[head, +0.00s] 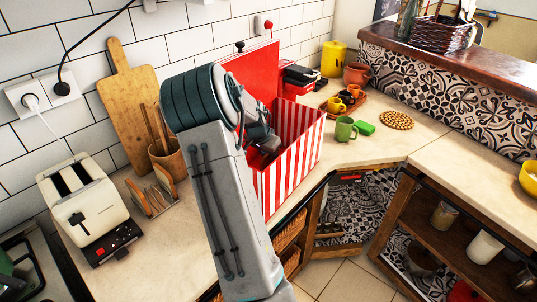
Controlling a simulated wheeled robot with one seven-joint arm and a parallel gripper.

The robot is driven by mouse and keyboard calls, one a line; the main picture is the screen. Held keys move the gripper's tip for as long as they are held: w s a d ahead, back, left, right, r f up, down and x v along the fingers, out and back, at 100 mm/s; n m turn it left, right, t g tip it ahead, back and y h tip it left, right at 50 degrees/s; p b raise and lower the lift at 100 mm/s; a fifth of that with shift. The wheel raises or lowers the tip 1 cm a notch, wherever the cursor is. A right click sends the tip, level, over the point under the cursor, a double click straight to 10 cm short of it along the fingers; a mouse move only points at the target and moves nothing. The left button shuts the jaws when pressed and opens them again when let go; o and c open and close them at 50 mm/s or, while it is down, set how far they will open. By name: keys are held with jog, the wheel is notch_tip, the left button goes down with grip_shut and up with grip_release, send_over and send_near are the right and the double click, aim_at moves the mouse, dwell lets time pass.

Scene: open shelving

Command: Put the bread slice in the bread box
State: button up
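The bread box (299,150) is a tall red-and-white striped box on the counter, with its plain red lid (256,72) standing open at the back. My arm reaches over its near left side. My gripper (264,146) is at the box opening, pointing down into it. Its fingertips are hidden by my arm and the box wall, so I cannot see whether it holds anything. Brown bread-like slices (164,182) stand in a small rack on the counter left of my arm. No other bread slice shows; the box's inside is mostly hidden.
A white toaster (84,207) stands at the left. A cutting board (131,100) leans on the wall behind a utensil pot (167,158). A green mug (345,129), a green block (364,128) and a woven trivet (397,120) are right of the box. Counter between them is clear.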

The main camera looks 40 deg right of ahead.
jog(key=shift+r, duration=0.1)
jog(key=shift+r, duration=0.15)
jog(key=v, duration=1.1)
jog(key=shift+a+r+b, duration=0.15)
jog(key=shift+r+b, duration=0.25)
jog(key=shift+b, duration=0.05)
jog(key=shift+s, duration=0.1)
dwell(0.3)
